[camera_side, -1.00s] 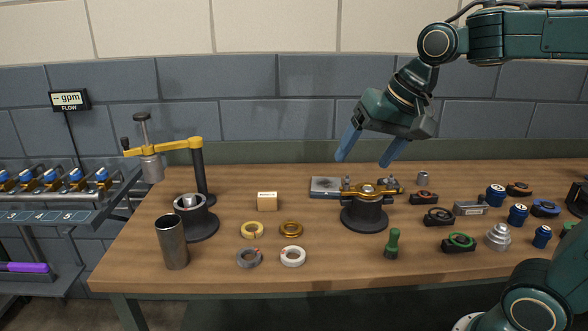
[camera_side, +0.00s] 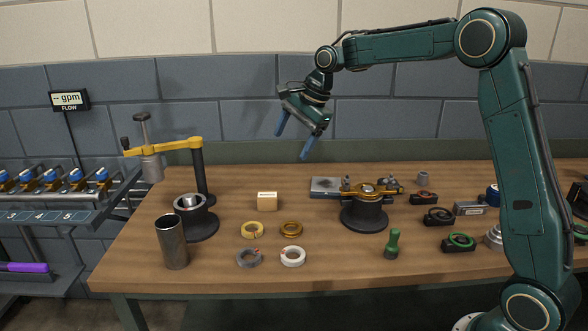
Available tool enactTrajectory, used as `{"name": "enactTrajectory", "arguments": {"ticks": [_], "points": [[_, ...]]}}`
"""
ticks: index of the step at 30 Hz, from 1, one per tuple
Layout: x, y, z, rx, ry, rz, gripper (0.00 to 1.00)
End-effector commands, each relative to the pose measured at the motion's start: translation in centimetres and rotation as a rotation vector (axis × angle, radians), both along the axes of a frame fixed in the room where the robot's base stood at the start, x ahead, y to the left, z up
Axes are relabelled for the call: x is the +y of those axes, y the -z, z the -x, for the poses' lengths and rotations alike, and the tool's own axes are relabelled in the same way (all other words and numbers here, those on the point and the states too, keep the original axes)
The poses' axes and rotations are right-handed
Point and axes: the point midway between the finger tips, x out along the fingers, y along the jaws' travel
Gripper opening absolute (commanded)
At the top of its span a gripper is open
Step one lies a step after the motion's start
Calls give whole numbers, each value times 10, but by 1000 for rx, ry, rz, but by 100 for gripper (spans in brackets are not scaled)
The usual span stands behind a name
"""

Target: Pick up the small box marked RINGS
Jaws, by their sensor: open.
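A small light-tan box (camera_side: 267,201) sits on the wooden table, left of the middle; its marking is too small to read. My gripper (camera_side: 293,143) is open and empty, with two blue fingers pointing down. It hangs in the air, above and slightly right of the box in the picture, well clear of the table.
Several rings lie in front of the box, including a yellow one (camera_side: 252,230) and a white one (camera_side: 292,256). A press with a yellow arm (camera_side: 180,145) and a metal cylinder (camera_side: 172,242) stand left. A dark round fixture (camera_side: 364,215) and a grey plate (camera_side: 325,187) are right.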

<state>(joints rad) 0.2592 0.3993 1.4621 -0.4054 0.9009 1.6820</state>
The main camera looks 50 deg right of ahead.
Motion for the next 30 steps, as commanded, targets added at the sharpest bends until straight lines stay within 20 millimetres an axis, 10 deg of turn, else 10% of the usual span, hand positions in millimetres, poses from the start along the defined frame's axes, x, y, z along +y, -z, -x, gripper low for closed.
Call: {"name": "enactTrajectory", "arguments": {"ticks": [18, 30], "points": [[-61, 107, -89, 138, 507, -268, 76], [-65, 120, -95, 154, 560, -296, 76]]}}
